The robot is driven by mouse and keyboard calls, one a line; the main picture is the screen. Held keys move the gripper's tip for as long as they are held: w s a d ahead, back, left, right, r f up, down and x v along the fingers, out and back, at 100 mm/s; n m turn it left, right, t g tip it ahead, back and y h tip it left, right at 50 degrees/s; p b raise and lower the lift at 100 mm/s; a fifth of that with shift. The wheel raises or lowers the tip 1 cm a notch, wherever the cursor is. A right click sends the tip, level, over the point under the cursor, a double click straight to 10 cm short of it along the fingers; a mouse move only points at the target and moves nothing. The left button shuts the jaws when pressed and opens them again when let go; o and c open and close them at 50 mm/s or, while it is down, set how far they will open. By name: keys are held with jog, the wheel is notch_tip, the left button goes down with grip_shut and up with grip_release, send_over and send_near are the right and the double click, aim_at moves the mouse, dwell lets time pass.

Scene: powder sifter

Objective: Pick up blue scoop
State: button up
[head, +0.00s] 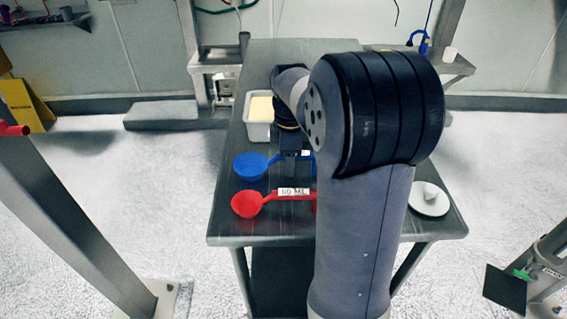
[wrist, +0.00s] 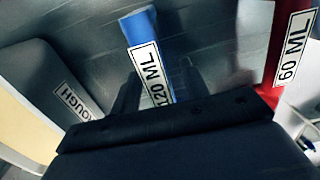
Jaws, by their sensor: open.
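The blue scoop (head: 250,166) lies on the metal table in the head view, its bowl to the left and its handle running right toward my gripper (head: 291,156). In the wrist view its blue handle (wrist: 149,47), labelled 120 ML, lies between my two dark open fingers (wrist: 158,92). The fingers are apart, one on each side of the handle. My gripper and arm hide part of the handle in the head view.
A red scoop (head: 247,204) labelled 60 ML lies nearer on the table (head: 237,227). A white tub (head: 258,131) of pale powder stands behind the blue scoop. A white lid-like disc (head: 429,202) lies at the right.

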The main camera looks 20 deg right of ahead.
jog(key=shift+f, duration=0.75)
jog(key=shift+c, duration=0.3)
grip_shut()
